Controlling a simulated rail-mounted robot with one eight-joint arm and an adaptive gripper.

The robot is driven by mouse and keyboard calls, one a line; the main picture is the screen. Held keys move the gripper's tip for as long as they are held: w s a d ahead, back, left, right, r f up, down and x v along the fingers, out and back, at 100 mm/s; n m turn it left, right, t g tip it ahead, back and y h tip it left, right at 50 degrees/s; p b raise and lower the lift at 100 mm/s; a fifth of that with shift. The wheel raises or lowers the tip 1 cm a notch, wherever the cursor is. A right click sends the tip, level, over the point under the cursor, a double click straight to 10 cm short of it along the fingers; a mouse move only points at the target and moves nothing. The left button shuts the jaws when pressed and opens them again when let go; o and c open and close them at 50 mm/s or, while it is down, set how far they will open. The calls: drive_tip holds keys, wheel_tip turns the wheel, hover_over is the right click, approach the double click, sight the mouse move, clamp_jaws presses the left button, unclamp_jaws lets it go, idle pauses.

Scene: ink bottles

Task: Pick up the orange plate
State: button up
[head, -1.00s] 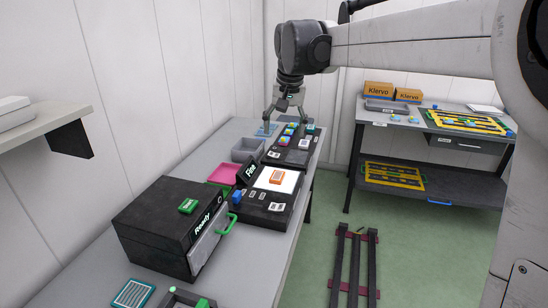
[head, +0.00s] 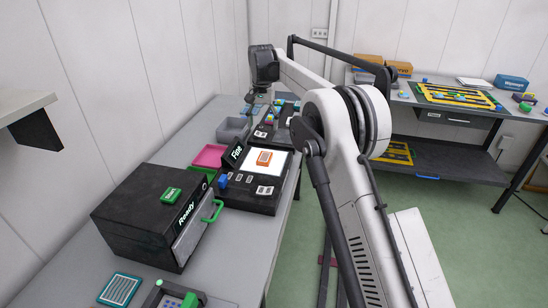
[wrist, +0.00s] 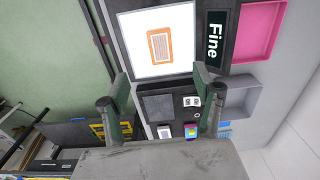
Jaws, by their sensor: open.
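The orange plate (head: 264,158) is a small rectangle with pale lines. It lies on the white pad (head: 254,167) of the black "Fine" station (head: 234,200). In the wrist view the orange plate (wrist: 159,46) lies on the white pad (wrist: 140,17), ahead of and between my two fingers. My gripper (wrist: 162,88) is open and empty, with its fingers apart and not touching the plate. In the head view the end of my arm is over the far part of the bench, beyond the plate, and the fingers are hard to make out.
A black "Ready" box (head: 150,215) with a green handle stands nearer on the bench. The upright "Fine" sign (head: 234,153), a pink tray (head: 210,155) and a grey bin (head: 233,129) are beside the station. A blue cube (head: 223,181) sits at its left edge. A second table (head: 450,115) stands at the back right.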

wheel_tip(320, 180, down, 2)
drive_tip(key=w+f, duration=0.1)
hover_over(265, 157)
drive_tip(key=f, duration=0.7)
drive_tip(key=shift+s+a+f, duration=0.25)
drive_tip(key=shift+s+f, duration=0.05)
drive_tip(key=shift+w+d+f+p, duration=0.1)
drive_tip(key=shift+w+f+p, duration=0.05)
drive_tip(key=shift+f, duration=1.15)
drive_tip(key=shift+w+d+f+p, duration=0.1)
drive_tip(key=shift+w+f+p, duration=0.05)
drive_tip(key=shift+f, duration=1.1)
drive_tip(key=c, duration=1.4)
drive_tip(key=shift+o, duration=0.2)
